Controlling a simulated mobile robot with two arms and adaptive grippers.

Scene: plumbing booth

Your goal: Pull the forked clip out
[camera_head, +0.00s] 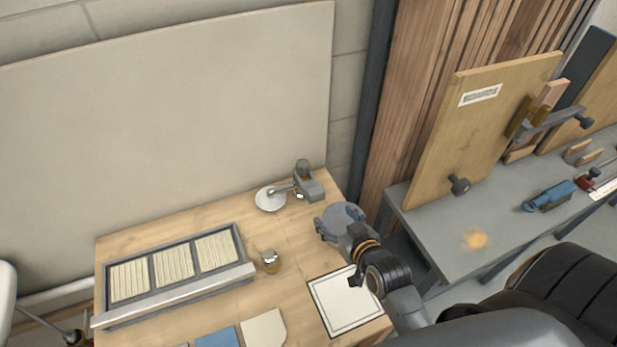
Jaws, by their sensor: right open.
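A small grey fitting with a dark round knob (303,168) and a block-like body (314,188) stands at the back right of the wooden table. A thin metal stem runs from it to a pale round plate (268,200) on its left. I cannot make out a forked clip; it is too small or hidden. My right gripper (337,217) is open near the table's right edge, in front of and slightly right of the fitting, apart from it. Nothing shows held in it. My left gripper is not in view.
A slatted tray (240,270) lies on the left of the wooden table (290,262). A small jar (270,261) stands beside it. A white framed square (338,300) lies at the front right. A grey bench (450,228) with an upright wooden board (470,130) is on the right.

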